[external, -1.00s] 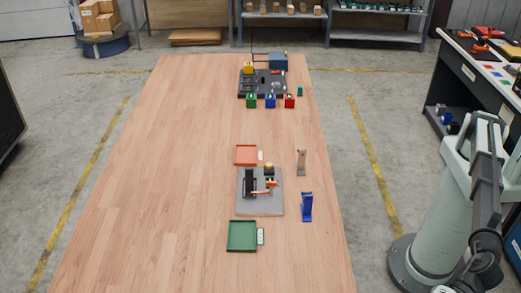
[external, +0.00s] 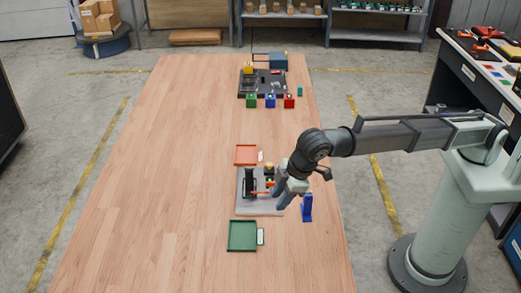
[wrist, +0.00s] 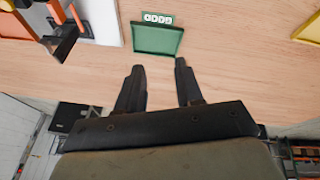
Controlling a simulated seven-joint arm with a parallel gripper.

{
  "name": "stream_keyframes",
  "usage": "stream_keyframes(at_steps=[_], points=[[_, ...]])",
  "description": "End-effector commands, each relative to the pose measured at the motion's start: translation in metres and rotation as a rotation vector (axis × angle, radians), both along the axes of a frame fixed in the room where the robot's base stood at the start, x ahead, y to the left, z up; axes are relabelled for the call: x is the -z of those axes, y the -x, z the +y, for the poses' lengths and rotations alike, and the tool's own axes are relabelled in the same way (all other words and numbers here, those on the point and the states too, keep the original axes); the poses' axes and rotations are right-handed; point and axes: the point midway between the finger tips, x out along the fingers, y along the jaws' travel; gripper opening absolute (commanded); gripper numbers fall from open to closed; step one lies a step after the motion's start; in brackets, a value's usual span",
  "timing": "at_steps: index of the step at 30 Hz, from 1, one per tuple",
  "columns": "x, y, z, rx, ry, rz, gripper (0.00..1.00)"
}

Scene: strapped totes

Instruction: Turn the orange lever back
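The orange lever (external: 260,194) is part of a fixture on a grey plate (external: 258,208), beside a black upright block (external: 249,182). My gripper (external: 280,206) is over the right side of the plate, close to the lever's right end and partly covering it. I cannot tell from the external view whether they touch. In the wrist view, my gripper (wrist: 159,66) has its two dark fingers apart with nothing between them. Orange parts of the fixture (wrist: 57,12) show at the top left of that view, away from the fingers.
A green tray (external: 241,248) is in front of the plate and a red-orange tray (external: 245,163) behind it. A blue bracket (external: 307,208) stands just right of my gripper. Another fixture (external: 262,82) with coloured blocks is farther back. The left of the table is clear.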

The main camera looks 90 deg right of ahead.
Motion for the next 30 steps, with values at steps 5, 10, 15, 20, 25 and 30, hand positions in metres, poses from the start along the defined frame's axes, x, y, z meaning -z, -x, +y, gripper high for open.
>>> stream_keyframes(at_steps=[5, 10, 15, 20, 25, 30], points=[[-0.014, -0.018, -0.086, 0.149, -0.044, 0.164, 0.36], [-0.026, -0.021, -0.145, 0.244, -0.079, 0.288, 0.36], [-0.034, -0.020, -0.175, 0.290, -0.098, 0.354, 0.36], [-0.030, -0.019, -0.182, 0.300, -0.102, 0.370, 0.36], [-0.009, -0.018, -0.182, 0.300, -0.100, 0.370, 0.36], [0.021, -0.018, -0.182, 0.300, -0.100, 0.370, 0.36]])
